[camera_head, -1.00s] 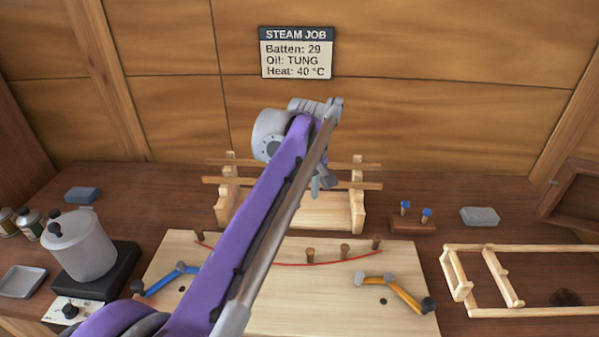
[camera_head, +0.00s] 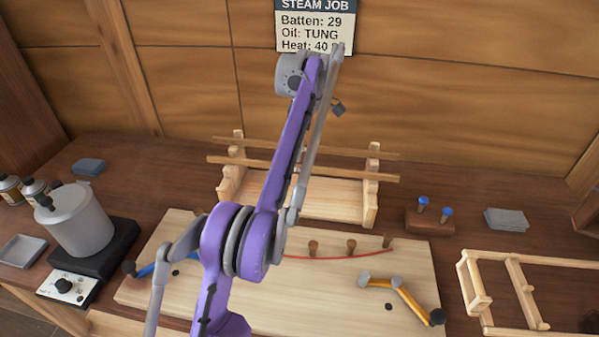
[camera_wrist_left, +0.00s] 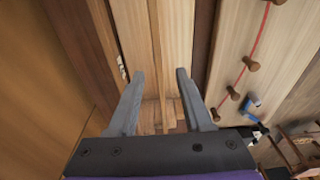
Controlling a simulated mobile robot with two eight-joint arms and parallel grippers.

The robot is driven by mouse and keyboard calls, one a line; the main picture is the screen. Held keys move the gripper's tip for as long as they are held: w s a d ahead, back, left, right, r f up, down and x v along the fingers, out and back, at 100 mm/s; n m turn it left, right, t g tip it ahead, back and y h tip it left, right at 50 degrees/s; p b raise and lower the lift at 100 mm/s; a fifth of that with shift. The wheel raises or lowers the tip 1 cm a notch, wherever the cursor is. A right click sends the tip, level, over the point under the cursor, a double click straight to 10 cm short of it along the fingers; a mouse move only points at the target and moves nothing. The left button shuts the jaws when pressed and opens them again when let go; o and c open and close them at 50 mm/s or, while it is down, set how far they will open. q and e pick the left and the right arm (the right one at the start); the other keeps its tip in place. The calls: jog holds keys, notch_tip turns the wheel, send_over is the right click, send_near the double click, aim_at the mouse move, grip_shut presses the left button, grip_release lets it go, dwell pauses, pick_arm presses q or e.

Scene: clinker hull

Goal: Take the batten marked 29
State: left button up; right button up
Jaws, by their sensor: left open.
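Two thin wooden battens lie across the pale rack (camera_head: 320,210) in the head view: a rear batten (camera_head: 365,153) and a front batten (camera_head: 362,175). My arm hides part of both, and no number is readable on either. My left gripper (camera_head: 338,107) is up and behind the rack in the head view, partly hidden by its own arm. In the left wrist view my left gripper (camera_wrist_left: 160,74) is open, with its fingers over the rack and a batten (camera_wrist_left: 158,55) running in view between them. Nothing is held. My right gripper is out of view.
A sign (camera_head: 315,25) on the wall reads Batten: 29, Oil: TUNG. A pot (camera_head: 75,225) on a hotplate stands left. A pale board (camera_head: 330,300) with pegs and a red strip lies in front. A wooden frame (camera_head: 520,285) is at right, a peg block (camera_head: 430,222) near it.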

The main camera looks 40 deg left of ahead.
aim_at(299, 165)
pick_arm(q)
notch_tip(299, 165, down, 4)
jog(key=shift+w+f+b, duration=0.15)
jog(key=shift+f+b, duration=0.05)
jog(key=shift+b, duration=0.5)
jog(key=shift+f, duration=0.55)
grip_shut()
